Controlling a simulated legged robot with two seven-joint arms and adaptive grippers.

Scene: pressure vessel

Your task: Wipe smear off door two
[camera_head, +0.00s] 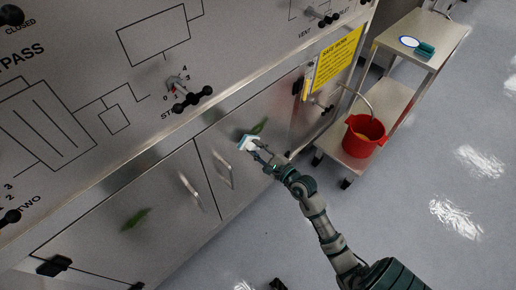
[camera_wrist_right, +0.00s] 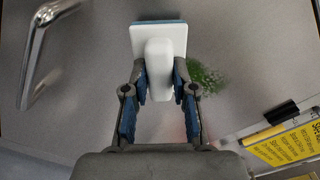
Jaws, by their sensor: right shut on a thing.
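My right gripper (camera_head: 262,153) is shut on the white handle of a wiping pad (camera_head: 248,143). The pad has a white back and a blue face edge; it also shows in the right wrist view (camera_wrist_right: 158,40). It is at a grey cabinet door (camera_head: 232,140); I cannot tell whether it touches. A green smear (camera_head: 259,126) on this door lies just beside the pad, and shows right of the gripper in the wrist view (camera_wrist_right: 207,78). Another green smear (camera_head: 135,219) is on the door further left. No door number is readable. My left gripper is not in view.
Metal handles (camera_head: 222,170) (camera_head: 191,191) stick out from the doors. A yellow sign (camera_head: 333,60) hangs right of the smear. A steel cart (camera_head: 425,35) holds a red bucket (camera_head: 364,136) on its lower shelf. Floor (camera_head: 440,210) at right is clear.

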